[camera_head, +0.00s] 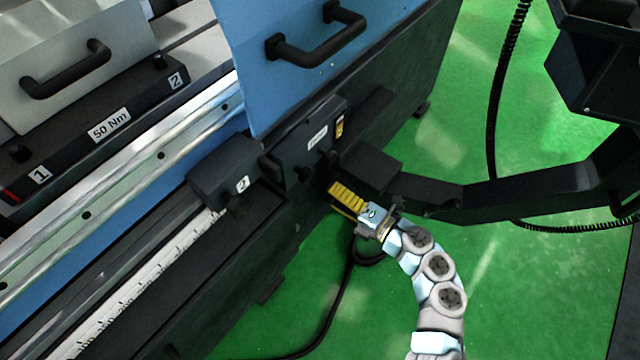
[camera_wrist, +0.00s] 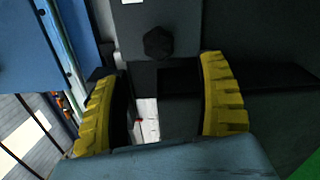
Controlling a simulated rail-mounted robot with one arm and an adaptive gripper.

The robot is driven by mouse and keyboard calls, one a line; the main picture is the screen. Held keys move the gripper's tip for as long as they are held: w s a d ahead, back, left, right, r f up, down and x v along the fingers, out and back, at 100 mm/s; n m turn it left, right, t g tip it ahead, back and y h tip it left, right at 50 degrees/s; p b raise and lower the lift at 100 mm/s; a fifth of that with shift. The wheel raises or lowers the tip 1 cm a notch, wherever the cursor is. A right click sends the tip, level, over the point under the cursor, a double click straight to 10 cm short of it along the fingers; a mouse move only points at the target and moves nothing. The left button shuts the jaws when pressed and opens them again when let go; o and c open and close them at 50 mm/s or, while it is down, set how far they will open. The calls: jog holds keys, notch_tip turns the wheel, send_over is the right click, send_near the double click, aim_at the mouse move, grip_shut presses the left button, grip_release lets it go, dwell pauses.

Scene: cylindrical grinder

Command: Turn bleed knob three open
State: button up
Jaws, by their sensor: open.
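A dark faceted knob (camera_wrist: 158,43) shows in the wrist view on a dark panel, ahead of and between my fingertips. It is apart from both fingers. My gripper (camera_wrist: 158,72) is open and empty, with a yellow ribbed finger on either side. In the head view my gripper (camera_head: 338,195) is beside the front of the grinder, below a dark box with a small white label (camera_head: 318,138). A small dark knob (camera_head: 325,158) shows on that box. Another dark knob (camera_head: 237,205) hangs by a housing with a white label (camera_head: 242,184). I cannot read a three on any label.
A dark block (camera_head: 370,165) juts out close to my gripper, with a dark arm (camera_head: 500,195) leading right. The blue door (camera_head: 290,60) with a black handle is above. A black cable (camera_head: 345,290) lies on the green floor. Open floor is at lower right.

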jog(key=shift+v, duration=1.5)
jog(key=shift+r, duration=0.1)
